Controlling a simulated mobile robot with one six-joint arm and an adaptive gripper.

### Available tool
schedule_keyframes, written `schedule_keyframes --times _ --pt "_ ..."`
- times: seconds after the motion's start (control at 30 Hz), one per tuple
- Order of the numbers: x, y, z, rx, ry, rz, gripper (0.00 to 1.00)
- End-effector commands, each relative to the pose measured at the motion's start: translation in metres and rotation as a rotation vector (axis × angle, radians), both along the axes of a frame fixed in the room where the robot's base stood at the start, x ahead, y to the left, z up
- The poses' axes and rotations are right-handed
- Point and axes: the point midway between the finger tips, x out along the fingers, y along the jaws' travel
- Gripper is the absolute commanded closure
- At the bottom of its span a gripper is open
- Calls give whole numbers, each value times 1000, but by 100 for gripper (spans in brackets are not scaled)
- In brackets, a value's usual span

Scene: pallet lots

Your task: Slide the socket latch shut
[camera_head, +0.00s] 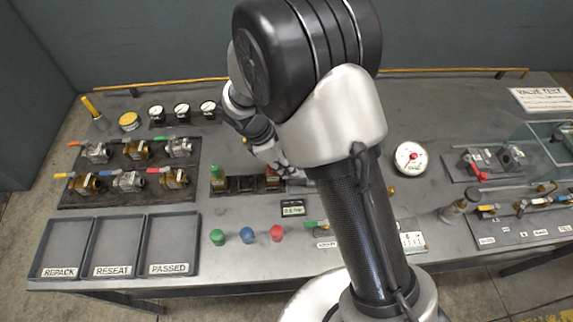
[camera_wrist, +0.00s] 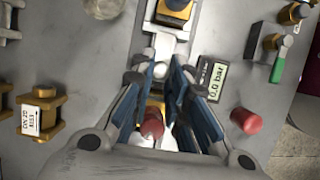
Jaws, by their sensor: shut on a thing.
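The socket fixture (camera_head: 243,184) is a dark bar along the middle of the bench, with a green-topped brass part at its left end and a red-topped brass part (camera_head: 272,176) at its right. In the wrist view, the red part (camera_wrist: 152,124) shows between my finger bases. My gripper (camera_head: 285,173) is low at the fixture's right end. In the wrist view its blue-padded fingers (camera_wrist: 173,72) are closed around a small pale knob, apparently the socket latch's (camera_wrist: 174,68), on a light metal rail. The fingers partly hide the latch, and I cannot tell its exact position.
A pressure display (camera_wrist: 213,80) reading 0.0 bar and a red button (camera_wrist: 246,121) are close beside my fingers. Valves on a dark tray (camera_head: 130,195), labelled bins (camera_head: 120,245) and gauges (camera_head: 182,111) are at left. A dial (camera_head: 410,158) stands right of my arm.

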Motion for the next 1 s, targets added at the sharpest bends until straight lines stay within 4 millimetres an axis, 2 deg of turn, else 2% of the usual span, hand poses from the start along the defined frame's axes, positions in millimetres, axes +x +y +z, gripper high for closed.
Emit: schedule_keyframes --times 0.17,0.4,0.43,0.7,0.77,1.0 --pt "-1 -19 2 -2 2 -3 100" --pt "-1 -21 0 -5 3 0 100" --pt "-1 -21 0 -5 4 -2 83" --pt "0 -20 0 -2 2 -1 65" --pt "0 -20 0 -2 2 -1 62" --pt "0 -19 0 -1 1 0 62"
